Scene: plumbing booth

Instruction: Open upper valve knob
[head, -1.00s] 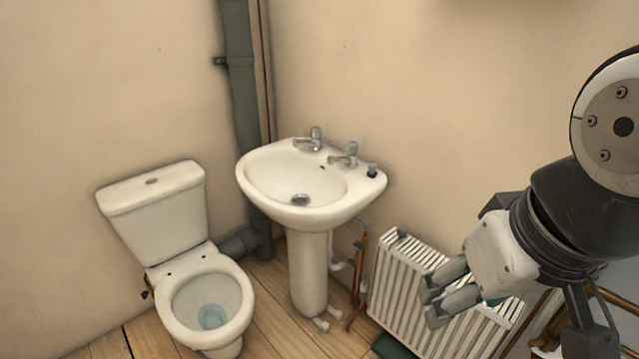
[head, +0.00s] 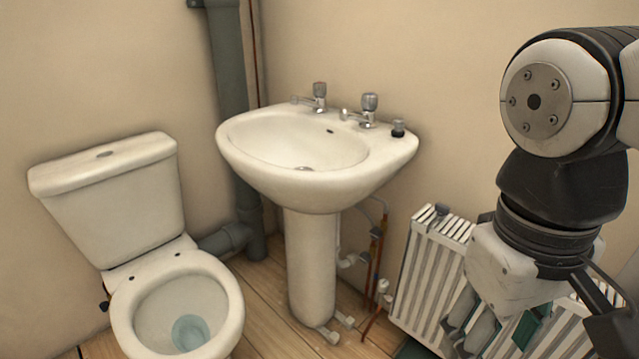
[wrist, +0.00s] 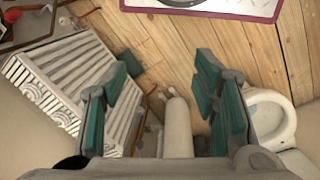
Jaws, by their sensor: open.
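My gripper (head: 462,330) is right of the pipes, in front of the radiator, pointing down. In the wrist view my gripper (wrist: 162,75) has its teal-padded fingers wide apart with nothing between them. The valves are not clear there.
The white radiator (head: 432,265) stands by the wall behind my gripper. The sink (head: 390,160) overhangs the pipes, and its pedestal (head: 310,265) is left of them. The toilet (head: 215,285) stands further left. Wooden floor (wrist: 160,42) lies open in the wrist view.

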